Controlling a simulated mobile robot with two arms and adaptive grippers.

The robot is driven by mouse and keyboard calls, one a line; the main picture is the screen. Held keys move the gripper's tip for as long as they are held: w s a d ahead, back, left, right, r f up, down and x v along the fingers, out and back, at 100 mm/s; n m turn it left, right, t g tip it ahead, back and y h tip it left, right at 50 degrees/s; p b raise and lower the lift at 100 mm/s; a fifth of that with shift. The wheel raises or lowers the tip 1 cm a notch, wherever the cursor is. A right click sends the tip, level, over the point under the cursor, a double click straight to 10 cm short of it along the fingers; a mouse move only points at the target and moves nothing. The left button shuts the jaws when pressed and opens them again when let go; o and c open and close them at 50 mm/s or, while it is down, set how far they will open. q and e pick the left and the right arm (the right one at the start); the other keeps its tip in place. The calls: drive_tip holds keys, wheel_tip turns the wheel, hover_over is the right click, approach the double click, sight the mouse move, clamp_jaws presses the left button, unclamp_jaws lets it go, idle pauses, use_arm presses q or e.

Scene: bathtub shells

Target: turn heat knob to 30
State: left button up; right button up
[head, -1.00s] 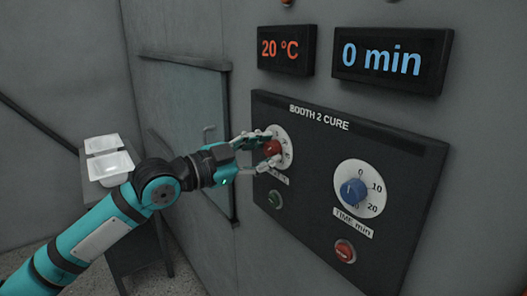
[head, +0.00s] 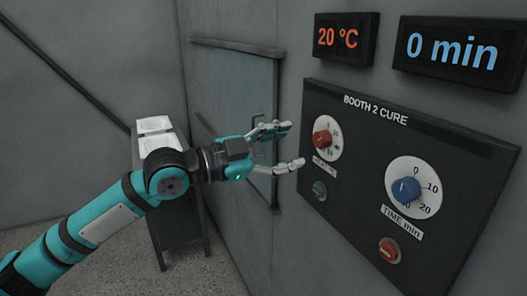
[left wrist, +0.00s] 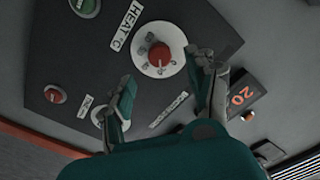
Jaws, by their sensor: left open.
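The red heat knob (head: 322,139) sits on a white dial at the upper left of the dark control panel (head: 440,150). In the left wrist view the knob (left wrist: 158,54) lies ahead of the fingers, a little beyond their tips. The temperature display (head: 343,38) reads 20 °C. My left gripper (head: 294,145) is open and empty, just left of the knob and apart from it. It also shows in the left wrist view (left wrist: 164,72), with one finger at each side. My right gripper is not in view.
The blue time knob (head: 406,190) is right of the heat knob, under a display (head: 449,50) reading 0 min. A green button (head: 319,190) and a red button (head: 389,250) sit lower on the panel. A stand with white containers (head: 155,125) is behind my arm.

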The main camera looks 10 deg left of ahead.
use_arm(q)
drive_tip(key=v, duration=0.5)
drive_tip(key=shift+s+a, duration=0.15)
drive_tip(key=shift+s, duration=0.05)
